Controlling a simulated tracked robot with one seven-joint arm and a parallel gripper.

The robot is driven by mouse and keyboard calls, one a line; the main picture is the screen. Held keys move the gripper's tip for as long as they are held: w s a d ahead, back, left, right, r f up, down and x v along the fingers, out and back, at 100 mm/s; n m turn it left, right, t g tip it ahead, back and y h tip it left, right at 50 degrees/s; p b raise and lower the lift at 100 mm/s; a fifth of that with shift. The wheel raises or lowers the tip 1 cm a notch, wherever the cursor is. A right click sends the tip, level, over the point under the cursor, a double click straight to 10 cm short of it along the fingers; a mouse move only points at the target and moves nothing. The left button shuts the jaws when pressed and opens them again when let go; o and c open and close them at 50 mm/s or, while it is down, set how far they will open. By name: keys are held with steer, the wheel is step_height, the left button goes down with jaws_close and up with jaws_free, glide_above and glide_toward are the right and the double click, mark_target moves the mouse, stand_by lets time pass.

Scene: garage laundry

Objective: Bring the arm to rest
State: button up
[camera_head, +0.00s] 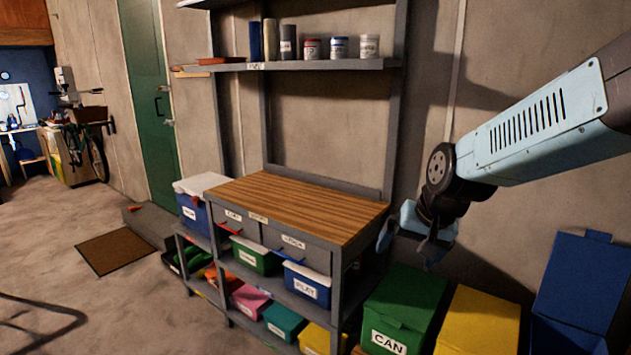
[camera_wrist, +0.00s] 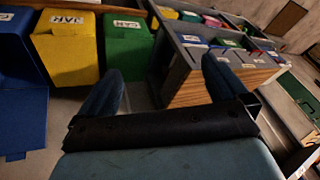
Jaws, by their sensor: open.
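My gripper (camera_head: 408,240) hangs at the end of my pale blue arm, which reaches in from the right in the head view. It is in the air just right of the workbench's wooden top (camera_head: 290,205), above the green bin marked CAN (camera_head: 405,298). In the wrist view my gripper (camera_wrist: 160,85) has its two blue fingers spread wide apart. Nothing is between them. The workbench (camera_wrist: 190,75) shows beyond the fingers there.
A yellow bin (camera_head: 480,322) and an open blue bin (camera_head: 585,280) stand right of the CAN bin. Cans and books stand on an upper shelf (camera_head: 330,65). Labelled boxes fill the workbench's lower shelves. The wooden top is bare. Open floor (camera_head: 120,300) lies at left, with a brown mat (camera_head: 115,250).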

steer(key=s+d+r+n+t+h, duration=0.1)
steer(key=s+d+r+n+h, duration=0.1)
steer(key=s+d+r, duration=0.3)
steer(key=shift+s+r, duration=1.85)
steer(key=shift+s, duration=1.65)
steer(key=shift+d, duration=0.1)
